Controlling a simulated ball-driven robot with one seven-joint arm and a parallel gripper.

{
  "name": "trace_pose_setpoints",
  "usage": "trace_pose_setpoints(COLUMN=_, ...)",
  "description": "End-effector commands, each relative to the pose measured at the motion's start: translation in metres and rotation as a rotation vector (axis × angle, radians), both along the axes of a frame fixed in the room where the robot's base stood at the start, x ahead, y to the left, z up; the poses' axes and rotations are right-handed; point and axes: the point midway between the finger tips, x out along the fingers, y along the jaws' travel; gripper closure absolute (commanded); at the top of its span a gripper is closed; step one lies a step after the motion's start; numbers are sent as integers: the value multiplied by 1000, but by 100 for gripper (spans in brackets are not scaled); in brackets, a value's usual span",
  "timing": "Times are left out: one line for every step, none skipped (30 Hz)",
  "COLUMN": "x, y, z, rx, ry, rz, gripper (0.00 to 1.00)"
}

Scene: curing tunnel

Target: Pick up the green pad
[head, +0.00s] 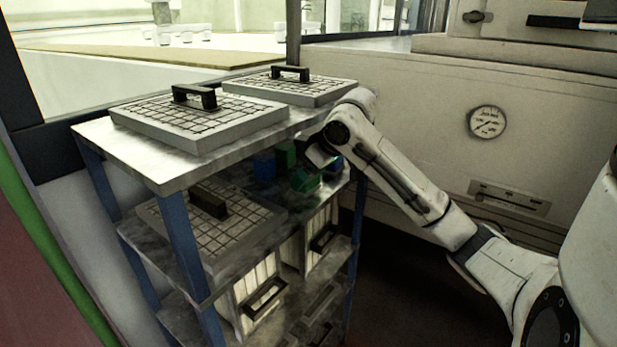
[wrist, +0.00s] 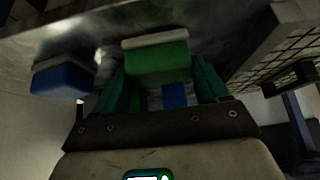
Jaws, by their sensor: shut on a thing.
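The green pad (wrist: 157,60), a block with a pale grey strip along one edge, sits between the two teal-green fingers of my gripper (wrist: 160,82) in the wrist view. My gripper is shut on it. The pad appears close to the grey shelf surface; I cannot tell whether it touches. In the head view, my gripper (head: 305,170) reaches into the shelf under the top board. Green shapes show there, but in the dim light I cannot surely separate pad from fingers.
A blue block (wrist: 62,78) stands to one side of the pad, and another blue patch (wrist: 174,95) shows between the fingers. A gridded tray (head: 215,215) with a dark handle lies on the same shelf (head: 130,235). The top board (head: 135,160) is close above my gripper; blue posts (head: 185,235) flank the shelf.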

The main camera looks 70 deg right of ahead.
Motion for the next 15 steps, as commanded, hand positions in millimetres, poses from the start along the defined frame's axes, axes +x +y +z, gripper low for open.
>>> trace_pose_setpoints(x=-3, y=1, z=-1, rx=2, ry=-1, rz=0, gripper=57)
trace_pose_setpoints(x=-7, y=2, z=-1, rx=2, ry=-3, rz=-1, gripper=57)
trace_pose_setpoints(x=-12, y=3, z=-1, rx=2, ry=-1, rz=-1, gripper=57)
trace_pose_setpoints(x=-17, y=4, z=-1, rx=1, ry=-2, rz=-1, gripper=57)
trace_pose_setpoints(x=-21, y=5, z=-1, rx=1, ry=-3, rz=-1, gripper=57)
trace_pose_setpoints(x=-28, y=7, z=-1, rx=1, ry=-2, rz=-1, gripper=57)
trace_pose_setpoints(x=-33, y=8, z=-1, rx=1, ry=-3, rz=-1, gripper=57)
trace_pose_setpoints(x=-38, y=9, z=-1, rx=2, ry=-3, rz=-2, gripper=57)
trace_pose_setpoints(x=-45, y=11, z=-1, rx=2, ry=-4, rz=-3, gripper=57)
trace_pose_setpoints(x=-51, y=12, z=-1, rx=1, ry=-3, rz=-3, gripper=57)
trace_pose_setpoints(x=-57, y=13, z=-1, rx=1, ry=-2, rz=-3, gripper=57)
trace_pose_setpoints(x=-64, y=15, z=-1, rx=1, ry=-4, rz=-2, gripper=57)
trace_pose_setpoints(x=-70, y=16, z=-1, rx=1, ry=-3, rz=-1, gripper=57)
trace_pose_setpoints(x=-76, y=18, z=-1, rx=1, ry=-4, rz=-2, gripper=57)
trace_pose_setpoints(x=-84, y=20, z=-1, rx=2, ry=-4, rz=-3, gripper=57)
